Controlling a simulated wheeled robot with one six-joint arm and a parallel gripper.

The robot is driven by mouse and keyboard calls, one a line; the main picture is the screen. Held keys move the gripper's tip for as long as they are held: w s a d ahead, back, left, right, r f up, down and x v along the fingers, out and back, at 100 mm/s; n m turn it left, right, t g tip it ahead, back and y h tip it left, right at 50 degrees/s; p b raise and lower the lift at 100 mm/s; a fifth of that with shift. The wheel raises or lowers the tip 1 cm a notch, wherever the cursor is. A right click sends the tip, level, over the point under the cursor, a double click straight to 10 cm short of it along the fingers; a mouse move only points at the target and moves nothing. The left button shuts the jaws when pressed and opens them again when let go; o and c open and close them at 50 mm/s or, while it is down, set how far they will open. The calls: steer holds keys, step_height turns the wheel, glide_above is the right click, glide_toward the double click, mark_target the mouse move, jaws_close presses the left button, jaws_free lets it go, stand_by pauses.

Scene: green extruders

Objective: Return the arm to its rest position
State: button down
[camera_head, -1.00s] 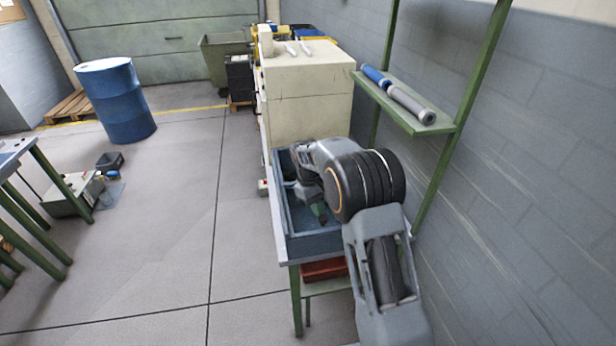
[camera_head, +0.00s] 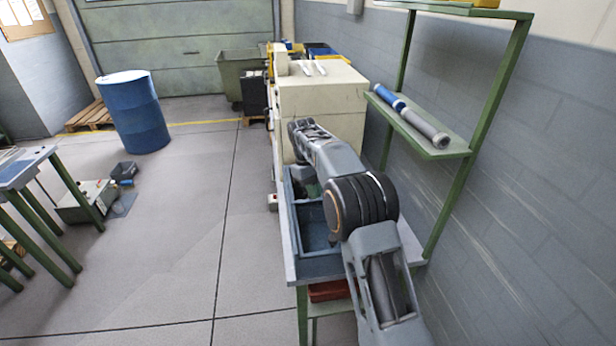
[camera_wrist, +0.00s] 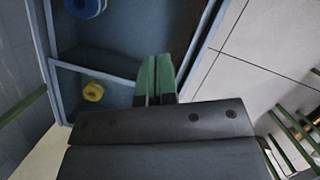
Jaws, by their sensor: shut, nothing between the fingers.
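My gripper (camera_wrist: 157,78) shows in the wrist view with its two green fingers together and nothing between them. It points down over the blue-grey divided tray (camera_wrist: 112,69), near the tray's edge, with floor beyond. In the head view my grey and black arm (camera_head: 362,205) reaches over the tray (camera_head: 322,252) on the bench. My wrist (camera_head: 304,132) is raised above the tray's far end. The fingers are hard to make out in the head view. In the wrist view a yellow round part (camera_wrist: 93,92) and a blue ring-like part (camera_wrist: 84,6) lie in separate tray compartments.
A green-framed shelf (camera_head: 440,148) with a blue and grey cylinder (camera_head: 410,115) stands close to the right of my arm, by the wall. A cream machine (camera_head: 335,100) stands behind the tray. A blue barrel (camera_head: 133,112) is far left.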

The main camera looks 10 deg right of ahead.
steer(key=s+d+r+m+t, duration=0.1)
steer(key=s+t, duration=0.1)
steer(key=s, duration=0.7)
steer(key=s+d+r+m+t+y, duration=0.1)
steer(key=s+r+m+t, duration=0.1)
steer(key=s, duration=0.7)
steer(key=s+d+r+m+t, duration=0.1)
steer(key=s+d+m+t, duration=0.1)
steer(key=s, duration=0.7)
steer(key=shift+s+r+t+y, duration=0.3)
steer(key=shift+s+r+t, duration=0.1)
steer(key=shift+t, duration=0.4)
steer(key=shift+d, duration=0.1)
